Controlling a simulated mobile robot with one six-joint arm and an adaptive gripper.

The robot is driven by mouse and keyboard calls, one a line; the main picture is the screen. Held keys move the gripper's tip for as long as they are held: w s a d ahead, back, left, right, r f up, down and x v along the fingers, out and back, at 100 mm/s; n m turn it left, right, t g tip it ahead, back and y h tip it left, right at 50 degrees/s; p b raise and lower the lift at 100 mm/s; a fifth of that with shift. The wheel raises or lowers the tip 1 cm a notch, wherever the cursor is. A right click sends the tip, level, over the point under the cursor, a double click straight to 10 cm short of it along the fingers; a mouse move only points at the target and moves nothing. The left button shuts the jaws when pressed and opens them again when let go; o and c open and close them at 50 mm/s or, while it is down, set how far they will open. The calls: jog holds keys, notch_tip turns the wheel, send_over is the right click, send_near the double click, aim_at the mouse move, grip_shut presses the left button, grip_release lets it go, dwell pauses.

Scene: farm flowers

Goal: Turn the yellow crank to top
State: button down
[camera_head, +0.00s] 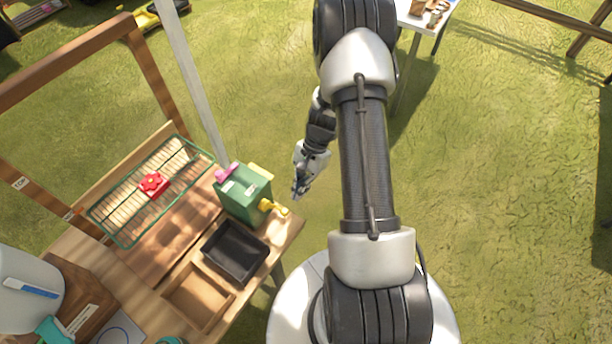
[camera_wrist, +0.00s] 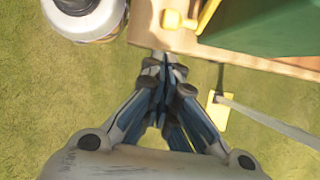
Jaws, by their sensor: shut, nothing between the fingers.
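The yellow crank (camera_head: 273,207) sticks out from the lower right side of a green box (camera_head: 243,193) near the right end of the wooden table. In the wrist view the crank (camera_wrist: 181,20) shows at the top, with its knob over the table edge and the green box (camera_wrist: 265,25) to its right. My gripper (camera_head: 299,191) is shut and empty, beyond the table's right edge, beside the box and apart from the crank. In the wrist view my gripper (camera_wrist: 164,62) has its fingertips together just below the table edge, short of the crank.
A black tray (camera_head: 236,250) and a wooden tray (camera_head: 198,296) lie in front of the box. A green wire rack (camera_head: 120,238) with a red flower-shaped knob (camera_head: 152,184) is to the left. A pale post (camera_head: 195,85) rises behind the box.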

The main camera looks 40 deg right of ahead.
aim_at(287, 217)
jog(key=shift+s+a+f, duration=0.2)
jog(key=shift+a, duration=0.45)
jog(key=shift+s+a+f, duration=0.15)
jog(key=shift+a+f, duration=0.05)
jog(key=shift+a, duration=0.45)
jog(key=b+x, duration=0.2)
jog(key=x, duration=0.1)
jog(key=shift+s+a+f+b, duration=0.1)
jog(key=shift+s+a+b, duration=0.1)
jog(key=shift+a+b, duration=0.1)
jog(key=shift+a+f, duration=0.15)
